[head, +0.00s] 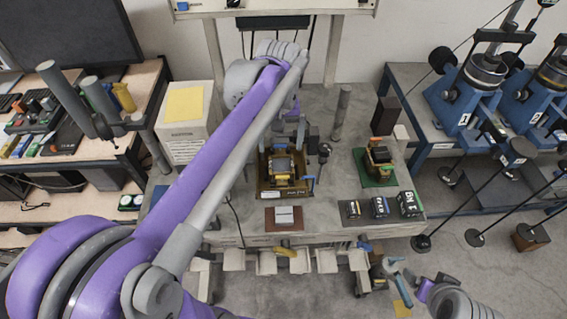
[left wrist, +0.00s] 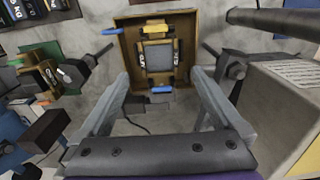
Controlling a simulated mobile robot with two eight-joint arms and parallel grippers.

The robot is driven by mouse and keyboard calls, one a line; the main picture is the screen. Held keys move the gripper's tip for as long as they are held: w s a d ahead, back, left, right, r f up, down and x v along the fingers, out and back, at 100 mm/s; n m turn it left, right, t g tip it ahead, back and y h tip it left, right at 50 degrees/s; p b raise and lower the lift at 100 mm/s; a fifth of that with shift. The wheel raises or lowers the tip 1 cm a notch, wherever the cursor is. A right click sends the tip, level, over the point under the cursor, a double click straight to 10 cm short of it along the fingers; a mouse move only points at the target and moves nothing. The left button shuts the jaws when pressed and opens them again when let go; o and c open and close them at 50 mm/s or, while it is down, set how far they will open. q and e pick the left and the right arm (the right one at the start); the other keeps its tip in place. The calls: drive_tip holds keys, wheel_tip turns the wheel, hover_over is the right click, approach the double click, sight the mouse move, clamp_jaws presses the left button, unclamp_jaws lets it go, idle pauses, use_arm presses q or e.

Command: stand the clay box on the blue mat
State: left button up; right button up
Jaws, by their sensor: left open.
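A flat reddish-brown piece with a grey panel (head: 284,216) lies near the front of the grey table; it is the most clay-coloured thing there, but I cannot be sure it is the clay box. I cannot make out a blue mat. My left gripper (left wrist: 160,76) is open and empty, its fingers spread above the table on the far side of a brown tray (left wrist: 124,60).
The brown tray, also in the head view (head: 262,190), holds a device with yellow and blue parts. A green mat (head: 372,181) carries another device. Several black lettered boxes (head: 380,207) stand front right. A dark brown box (head: 385,115) and a post (head: 341,112) stand at the back.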

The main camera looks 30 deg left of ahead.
sight(282, 166)
use_arm(q)
wheel_tip(282, 166, down, 10)
drive_tip(key=b, duration=0.4)
drive_tip(key=shift+w+r+b, duration=0.1)
drive_tip(key=shift+r+b, duration=0.1)
drive_tip(key=shift+b, duration=0.1)
drive_tip(key=shift+d+f, duration=0.1)
drive_tip(key=shift+f, duration=0.3)
use_arm(e)
drive_tip(key=s+f, duration=0.3)
drive_tip(key=f, duration=0.4)
drive_tip(key=shift+f+g, duration=0.2)
drive_tip(key=shift+g, duration=0.2)
drive_tip(key=shift+s, duration=0.1)
use_arm(q)
drive_tip(key=shift+f, duration=0.1)
drive_tip(key=c, duration=1.1)
drive_tip(key=o, duration=1.1)
drive_tip(key=shift+s, duration=0.2)
drive_tip(key=shift+w+r, duration=0.2)
drive_tip(key=shift+r, duration=0.55)
drive_tip(key=shift+w+r+p, duration=0.1)
drive_tip(key=shift+r+p, duration=1.9)
drive_tip(key=shift+r, duration=1.45)
use_arm(e)
wheel_tip(282, 166, up, 6)
drive_tip(key=w, duration=0.3)
drive_tip(key=shift+t, duration=0.3)
drive_tip(key=shift+s, duration=0.2)
